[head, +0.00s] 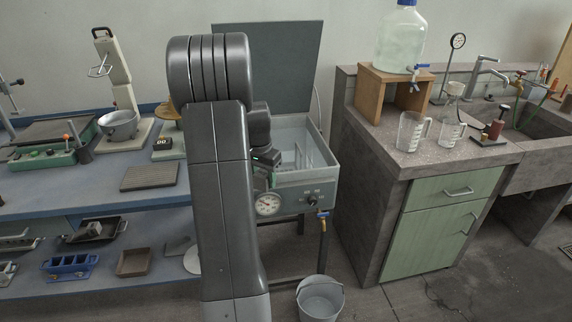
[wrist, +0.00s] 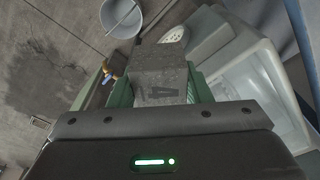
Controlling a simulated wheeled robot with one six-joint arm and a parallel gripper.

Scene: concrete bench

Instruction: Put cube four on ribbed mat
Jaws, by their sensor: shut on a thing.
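Cube four (wrist: 160,68) is a grey, concrete-like block with a dark 4 on its face, in the wrist view. My gripper (wrist: 161,88) has green fingers on both sides of the cube and is shut on it. In the head view my arm hides most of the gripper, and I cannot make out the cube there. The gripper is in front of the grey tank, to the right of the mat. The ribbed mat (head: 149,176) is a flat grey-brown rectangle with ridges, lying bare on the blue bench at the left.
A steel bowl on a mixer stand (head: 119,124) and a scale (head: 163,146) stand behind the mat. The open-lidded grey tank (head: 305,178) with a gauge is right of the bench. A bucket (head: 320,299) stands on the floor. A green device (head: 45,154) is at the far left.

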